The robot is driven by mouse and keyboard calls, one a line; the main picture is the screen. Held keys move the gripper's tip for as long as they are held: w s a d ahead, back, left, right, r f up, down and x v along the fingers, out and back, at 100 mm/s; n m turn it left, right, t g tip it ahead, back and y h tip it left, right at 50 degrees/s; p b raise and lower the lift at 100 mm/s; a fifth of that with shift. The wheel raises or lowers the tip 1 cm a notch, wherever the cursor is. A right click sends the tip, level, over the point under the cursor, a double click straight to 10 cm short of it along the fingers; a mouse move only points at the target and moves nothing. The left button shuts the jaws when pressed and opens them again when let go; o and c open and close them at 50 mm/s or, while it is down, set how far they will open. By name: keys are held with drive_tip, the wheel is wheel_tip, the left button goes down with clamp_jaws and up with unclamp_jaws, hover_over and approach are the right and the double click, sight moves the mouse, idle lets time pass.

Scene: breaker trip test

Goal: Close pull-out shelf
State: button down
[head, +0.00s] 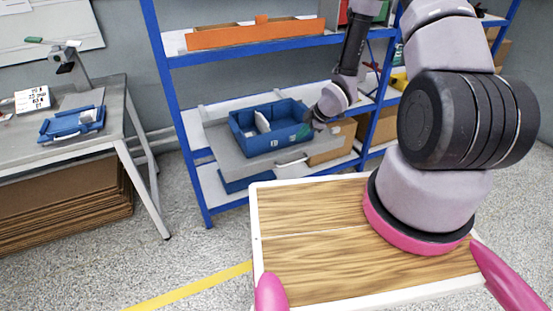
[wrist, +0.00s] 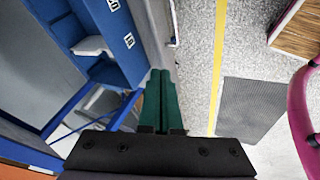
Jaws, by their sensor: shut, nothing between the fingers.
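The grey pull-out shelf (head: 222,150) sticks out of the blue rack at mid height in the head view. Its pale handle (head: 292,161) is on the front edge. A blue bin (head: 262,142) with a white item in it stands on the shelf. My gripper (head: 305,131) is at the bin's right end, over the right part of the shelf. In the wrist view its green fingers (wrist: 161,74) are together and empty, beside the blue bin (wrist: 118,38) and over the grey shelf strip (wrist: 162,25). Whether the fingers touch the shelf or bin I cannot tell.
The blue rack (head: 182,138) also holds an orange tray (head: 255,35) above and cardboard boxes (head: 377,127) to the right. A workbench (head: 105,100) with a blue tray (head: 72,122) stands at the left. Open floor (head: 200,255) with a yellow line lies in front.

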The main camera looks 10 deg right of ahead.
drive_tip(key=s+a+f+n+y, duration=0.2)
drive_tip(key=s+a+f, duration=0.1)
drive_tip(key=f, duration=0.3)
approach(268, 164)
drive_tip(key=f, duration=0.1)
drive_tip(key=s+a+f, duration=0.1)
drive_tip(key=s+f, duration=0.1)
drive_tip(key=f, duration=0.1)
drive_tip(key=shift+a, duration=0.4)
drive_tip(key=w, duration=0.2)
drive_tip(key=shift+w+a+r, duration=0.25)
drive_tip(key=shift+w+a, duration=0.25)
drive_tip(key=shift+w, duration=0.35)
drive_tip(key=shift+w, duration=0.1)
